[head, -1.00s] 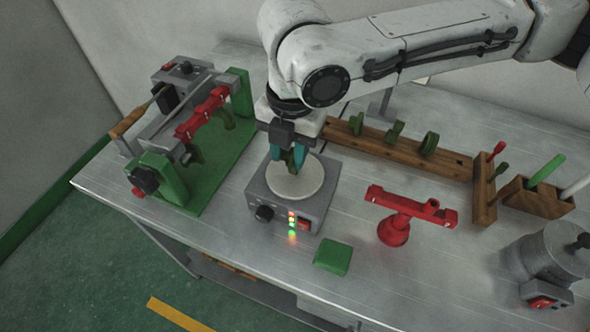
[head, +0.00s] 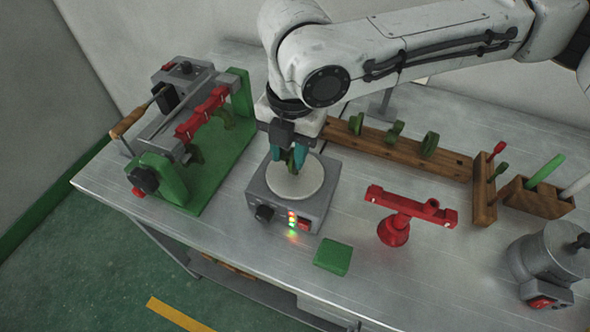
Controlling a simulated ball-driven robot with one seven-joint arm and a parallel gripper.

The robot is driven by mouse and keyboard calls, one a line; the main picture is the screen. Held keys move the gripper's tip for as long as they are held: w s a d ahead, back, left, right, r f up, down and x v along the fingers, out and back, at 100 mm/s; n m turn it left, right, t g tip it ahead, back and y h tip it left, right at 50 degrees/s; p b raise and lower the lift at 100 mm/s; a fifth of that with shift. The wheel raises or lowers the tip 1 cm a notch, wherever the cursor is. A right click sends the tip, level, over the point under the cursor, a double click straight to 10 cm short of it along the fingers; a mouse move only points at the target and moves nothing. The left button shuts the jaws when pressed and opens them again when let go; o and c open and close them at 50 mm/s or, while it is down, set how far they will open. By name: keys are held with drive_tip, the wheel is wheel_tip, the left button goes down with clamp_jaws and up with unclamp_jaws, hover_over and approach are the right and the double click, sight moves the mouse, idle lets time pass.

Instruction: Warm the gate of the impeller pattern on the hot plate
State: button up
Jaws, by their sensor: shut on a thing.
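The hot plate (head: 312,192) is a grey box with a round pale top, a black knob and lit indicator lights on its front. My gripper (head: 294,158) is over the back part of the round top, with its teal fingers pointing down. It is shut on a small dark green piece, the impeller pattern (head: 291,163), which shows only in part between the fingers. The pattern's lower end is at or just above the plate's surface; I cannot tell if they touch. Its gate cannot be made out.
A wooden rack (head: 380,147) with several green patterns stands behind to the right. A red stand (head: 393,229) and a green block (head: 332,256) are right of the plate. A green-based machine (head: 215,165) stands left. Wooden tool holders (head: 530,198) and a grey pot (head: 552,252) are far right.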

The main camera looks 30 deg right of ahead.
drive_tip(key=shift+s+f, duration=0.1)
idle(0.3)
wheel_tip(320, 180, up, 6)
drive_tip(key=p, duration=0.6)
